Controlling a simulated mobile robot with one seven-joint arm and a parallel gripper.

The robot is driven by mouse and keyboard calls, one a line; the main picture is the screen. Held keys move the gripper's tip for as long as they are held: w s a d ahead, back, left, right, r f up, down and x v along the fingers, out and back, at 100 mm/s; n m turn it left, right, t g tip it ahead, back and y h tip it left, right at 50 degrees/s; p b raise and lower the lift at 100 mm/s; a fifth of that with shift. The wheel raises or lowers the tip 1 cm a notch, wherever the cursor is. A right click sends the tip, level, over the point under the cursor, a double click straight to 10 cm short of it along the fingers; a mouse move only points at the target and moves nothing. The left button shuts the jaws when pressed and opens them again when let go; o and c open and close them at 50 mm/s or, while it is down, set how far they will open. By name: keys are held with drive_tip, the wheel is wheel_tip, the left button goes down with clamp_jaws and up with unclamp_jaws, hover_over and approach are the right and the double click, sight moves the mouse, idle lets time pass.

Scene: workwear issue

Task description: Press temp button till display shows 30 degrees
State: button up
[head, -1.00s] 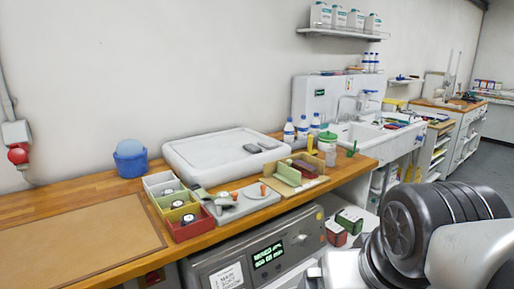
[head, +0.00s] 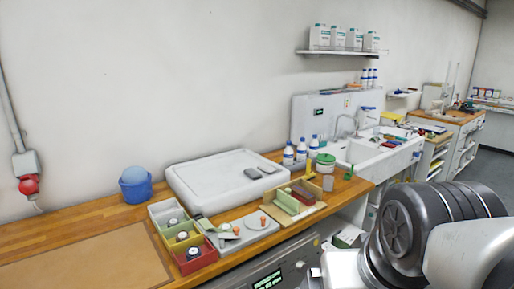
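A grey machine (head: 238,285) sits under the front of the wooden bench, at the bottom edge of the head view. Its dark display (head: 268,280) has glowing green characters, partly cut off by the picture edge and too small to read. No temp button can be made out. My arm's dark and silver links fill the lower right, close to the machine's right side. My gripper's fingers are not in view, so its opening and any contact with the machine cannot be seen.
On the wooden bench (head: 60,237) are a blue tub (head: 135,190), a white tray (head: 215,185), small coloured bins (head: 195,262) and a cream holder (head: 288,207). Bottles (head: 301,150) and a sink (head: 375,152) are farther right. A brown mat (head: 80,265) lies bare at left.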

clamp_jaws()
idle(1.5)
